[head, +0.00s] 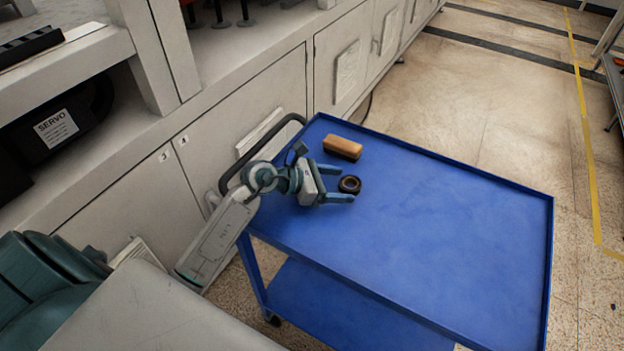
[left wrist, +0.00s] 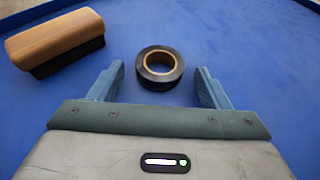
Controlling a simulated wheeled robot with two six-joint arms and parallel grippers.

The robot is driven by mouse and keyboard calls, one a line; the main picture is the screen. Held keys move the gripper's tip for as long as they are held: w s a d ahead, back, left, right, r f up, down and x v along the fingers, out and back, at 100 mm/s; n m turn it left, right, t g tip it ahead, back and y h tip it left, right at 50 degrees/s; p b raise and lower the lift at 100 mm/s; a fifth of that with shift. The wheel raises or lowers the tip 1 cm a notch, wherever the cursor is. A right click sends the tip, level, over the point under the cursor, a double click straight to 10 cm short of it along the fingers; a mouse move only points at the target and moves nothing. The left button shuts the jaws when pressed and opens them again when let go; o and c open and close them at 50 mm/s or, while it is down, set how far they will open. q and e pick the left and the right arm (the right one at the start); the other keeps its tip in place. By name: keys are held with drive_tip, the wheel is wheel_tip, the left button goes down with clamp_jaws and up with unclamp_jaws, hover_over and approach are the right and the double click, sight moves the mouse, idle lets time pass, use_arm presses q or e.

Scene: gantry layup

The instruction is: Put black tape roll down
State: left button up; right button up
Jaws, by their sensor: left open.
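The black tape roll (head: 350,184) lies flat on the top of the blue cart (head: 450,236), near its left end. In the left wrist view the roll (left wrist: 145,73) shows a tan inner core and sits just beyond and between the fingertips. My left gripper (head: 346,184) is open, with its two teal fingers apart; in the left wrist view the gripper (left wrist: 160,78) has a gap on each side of the roll. I see no finger touching it. My right gripper is not in view.
A brown block-like brush (head: 342,147) with a dark underside lies on the cart behind the roll; it also shows in the left wrist view (left wrist: 55,42). The cart has a raised rim. Its right part is bare. Pale cabinets (head: 250,105) stand along the left.

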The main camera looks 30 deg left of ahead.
use_arm(q)
drive_tip(key=b+v, duration=0.1)
drive_tip(key=v, duration=0.9)
drive_tip(key=shift+f, duration=0.1)
drive_tip(key=shift+s+a+r, duration=0.25)
drive_tip(key=shift+s+a, duration=0.15)
drive_tip(key=shift+s+a+r, duration=0.15)
drive_tip(key=shift+a, duration=0.05)
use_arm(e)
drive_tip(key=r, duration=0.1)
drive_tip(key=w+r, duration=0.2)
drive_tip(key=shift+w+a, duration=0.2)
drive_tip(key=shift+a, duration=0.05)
use_arm(q)
drive_tip(key=shift+r, duration=0.1)
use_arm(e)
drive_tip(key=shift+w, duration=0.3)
